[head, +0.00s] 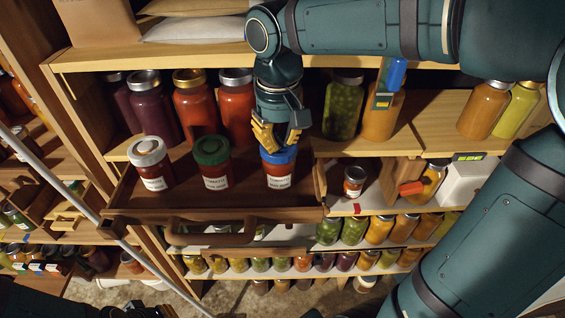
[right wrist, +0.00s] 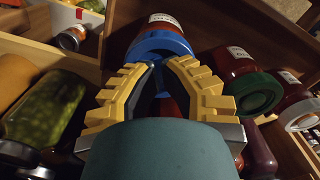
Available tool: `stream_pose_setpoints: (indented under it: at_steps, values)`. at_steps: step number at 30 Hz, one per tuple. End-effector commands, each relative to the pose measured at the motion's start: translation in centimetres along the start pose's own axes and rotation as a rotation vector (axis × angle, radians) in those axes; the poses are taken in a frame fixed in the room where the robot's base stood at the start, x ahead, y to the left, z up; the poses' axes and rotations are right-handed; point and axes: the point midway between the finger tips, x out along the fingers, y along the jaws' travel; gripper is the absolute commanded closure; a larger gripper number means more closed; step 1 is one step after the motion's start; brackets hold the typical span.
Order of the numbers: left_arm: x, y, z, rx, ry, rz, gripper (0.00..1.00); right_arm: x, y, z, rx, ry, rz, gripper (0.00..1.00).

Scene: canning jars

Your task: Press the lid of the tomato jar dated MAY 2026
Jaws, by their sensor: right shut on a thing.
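Three red jars with white labels stand upright in a pulled-out wooden drawer (head: 245,200): a white-lidded jar (head: 153,180), a green-lidded jar (head: 216,178) and a blue-lidded jar (head: 279,177). The label dates are too small to read. My right gripper (head: 280,141) comes down from above onto the blue-lidded jar, at its blue lid (right wrist: 160,43). The green lid (right wrist: 257,93) shows to the right in the right wrist view. My left gripper is out of view.
Shelf jars stand close behind the drawer, including a red jar (head: 236,108) and a green jar (head: 343,110). A small jar (head: 354,182) stands right of the drawer. The drawer handle (head: 212,238) sticks out in front. Between the drawer's jars there is bare floor.

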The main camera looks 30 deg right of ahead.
Motion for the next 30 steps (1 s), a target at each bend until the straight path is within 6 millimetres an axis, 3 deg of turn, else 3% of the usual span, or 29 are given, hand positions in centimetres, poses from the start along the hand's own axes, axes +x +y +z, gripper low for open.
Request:
stream_pose_setpoints:
  at_steps: [18,30]
  values:
    - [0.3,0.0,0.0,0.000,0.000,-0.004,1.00,0.1,0.0,0.0,0.000,-0.003,0.000,1.00]
    - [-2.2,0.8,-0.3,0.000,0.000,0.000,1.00,-2.6,0.0,0.0,0.000,-0.001,0.000,1.00]
